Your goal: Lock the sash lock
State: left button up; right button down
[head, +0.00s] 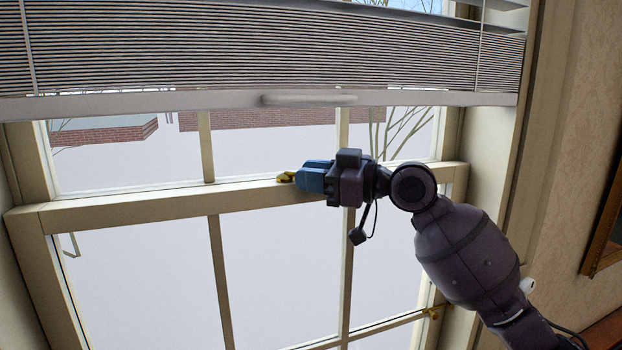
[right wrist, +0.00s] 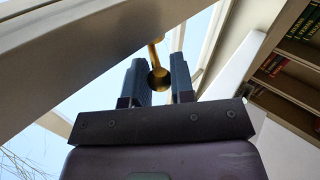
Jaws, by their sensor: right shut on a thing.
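The brass sash lock (head: 287,177) sits on top of the window's meeting rail (head: 130,206) in the head view. My right gripper (head: 303,177) reaches in from the right along the rail, with its blue fingers at the lock. In the right wrist view the lock's brass lever and round knob (right wrist: 159,78) lie between the two fingers of my right gripper (right wrist: 163,76), which is shut on it. The fingers hide part of the lock in the head view. My left gripper is in neither view.
A pleated blind with a pale bottom bar (head: 200,102) hangs above the rail. A small brass fitting (head: 433,312) shows on the lower right of the window. A framed thing (head: 606,230) hangs on the right wall. Bookshelves (right wrist: 290,70) show in the right wrist view.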

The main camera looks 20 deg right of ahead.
jog(key=c, duration=1)
grip_release()
jog(key=shift+d, duration=0.1)
jog(key=b+v, duration=0.2)
jog(key=v, duration=0.8)
jog(key=shift+s+d+b, duration=0.2)
jog(key=shift+d+b, duration=0.1)
jog(key=shift+b, duration=0.05)
